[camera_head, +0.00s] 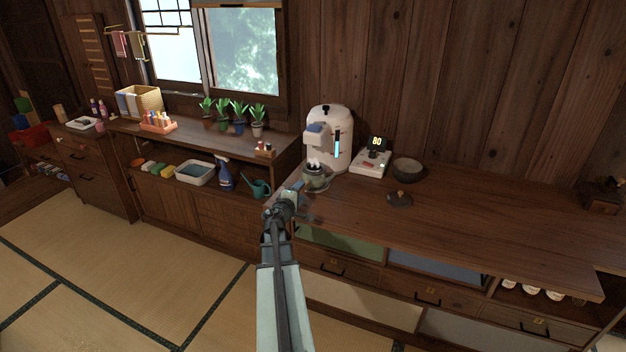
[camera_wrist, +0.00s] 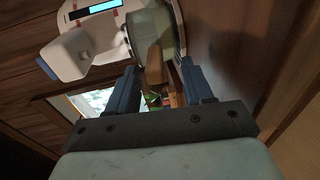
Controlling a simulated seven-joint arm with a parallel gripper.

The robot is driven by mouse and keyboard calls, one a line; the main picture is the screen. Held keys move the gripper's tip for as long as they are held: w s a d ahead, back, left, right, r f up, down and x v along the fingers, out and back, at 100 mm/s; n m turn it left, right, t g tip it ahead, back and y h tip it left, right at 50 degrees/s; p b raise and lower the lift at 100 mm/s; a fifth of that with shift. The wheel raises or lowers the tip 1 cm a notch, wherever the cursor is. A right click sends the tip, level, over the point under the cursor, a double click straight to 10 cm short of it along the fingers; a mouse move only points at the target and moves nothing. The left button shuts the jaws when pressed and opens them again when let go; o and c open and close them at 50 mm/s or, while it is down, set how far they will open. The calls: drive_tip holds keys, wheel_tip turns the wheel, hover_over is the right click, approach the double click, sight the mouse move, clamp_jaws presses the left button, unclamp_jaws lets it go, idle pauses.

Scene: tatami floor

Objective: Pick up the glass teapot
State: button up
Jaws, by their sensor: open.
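The glass teapot (camera_head: 316,180) stands on the counter under the spout of the white dispenser, with white steam or highlights at its open top. In the wrist view the teapot (camera_wrist: 150,28) is a pale green rounded body, and its brown wooden handle (camera_wrist: 154,70) points toward me. My gripper (camera_head: 299,193) is at the counter's left front, close to the teapot. In the wrist view my gripper (camera_wrist: 158,80) is open, with its blue fingers on either side of the handle. Both fingers look apart from the handle. A dark round lid with a wooden knob (camera_head: 400,198) lies to the right.
The white dispenser (camera_head: 333,138) stands right behind the teapot. A scale-like device reading 80 (camera_head: 370,162) and a dark bowl (camera_head: 408,169) are to its right. A teal watering can (camera_head: 258,188) is on the lower shelf at left. The counter's right side is mostly clear.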

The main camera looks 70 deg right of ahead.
sight(315, 182)
drive_tip(key=shift+w+d, duration=0.1)
drive_tip(key=shift+d, duration=2.3)
drive_tip(key=shift+c, duration=0.3)
clamp_jaws()
